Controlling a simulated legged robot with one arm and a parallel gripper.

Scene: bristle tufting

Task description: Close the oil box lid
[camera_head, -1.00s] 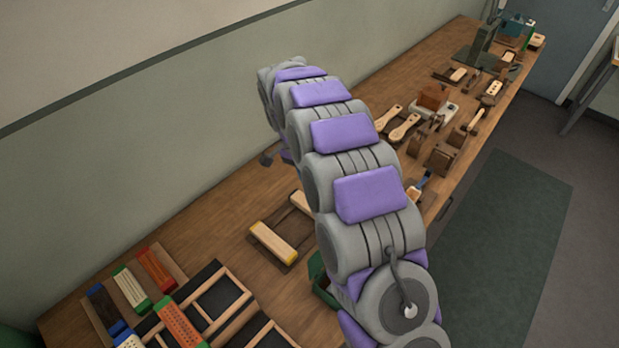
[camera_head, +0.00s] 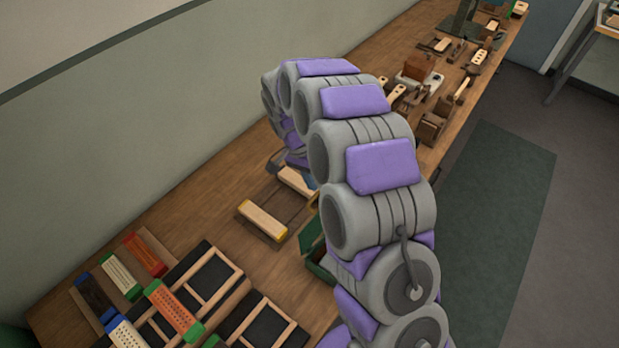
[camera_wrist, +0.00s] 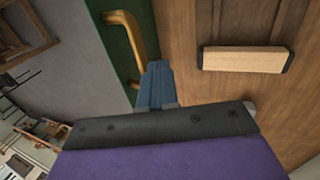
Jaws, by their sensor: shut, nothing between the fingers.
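The green oil box (camera_head: 319,262) sits on the bench, partly hidden behind my arm in the head view. A green panel, apparently its raised lid (camera_head: 311,234), shows at its left side; the exact lid angle is hard to tell. In the wrist view, a green surface (camera_wrist: 112,45) carries a curved brass-coloured handle (camera_wrist: 140,38). My gripper (camera_wrist: 158,70) has its blue-grey fingers together and empty, close beside the handle's lower end. I cannot tell whether they touch it. In the head view my arm hides most of the gripper.
A wooden block (camera_head: 263,221) with a yellow end lies left of the box. Coloured brush blocks (camera_head: 172,310) and black framed trays (camera_head: 205,285) fill the near left bench. Wooden tools (camera_head: 436,120) crowd the far bench. A wooden bar (camera_wrist: 245,59) lies right of my gripper.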

